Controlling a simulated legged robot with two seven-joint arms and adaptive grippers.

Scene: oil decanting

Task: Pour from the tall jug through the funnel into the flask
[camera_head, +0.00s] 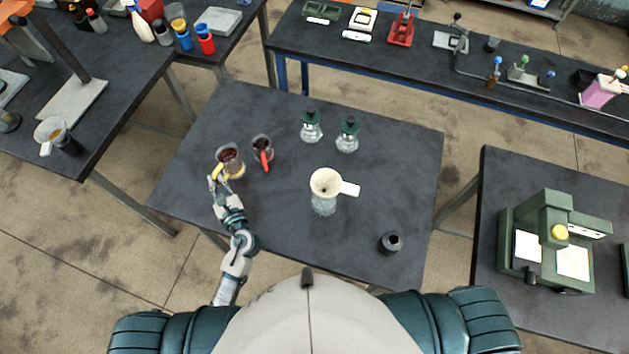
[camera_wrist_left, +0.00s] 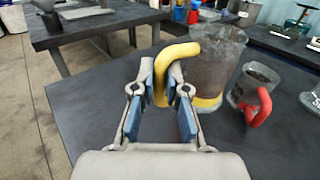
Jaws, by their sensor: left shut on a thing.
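The tall jug (camera_head: 231,160) is clear with dark liquid and a yellow handle and base band. It stands upright on the left of the dark table, and also shows in the left wrist view (camera_wrist_left: 208,70). My left gripper (camera_head: 217,181) is shut on its yellow handle (camera_wrist_left: 172,62), with the blue-padded fingers on either side of it. The white funnel (camera_head: 325,182) with a side tab sits on top of the clear flask (camera_head: 323,206) near the table's middle. My right gripper is not in view.
A smaller jug with a red handle (camera_head: 263,152) stands just right of the tall jug. Two green-topped glass bottles (camera_head: 311,127) (camera_head: 347,136) stand farther back. A small dark pot (camera_head: 390,243) is at the front right. The table between jugs and funnel is clear.

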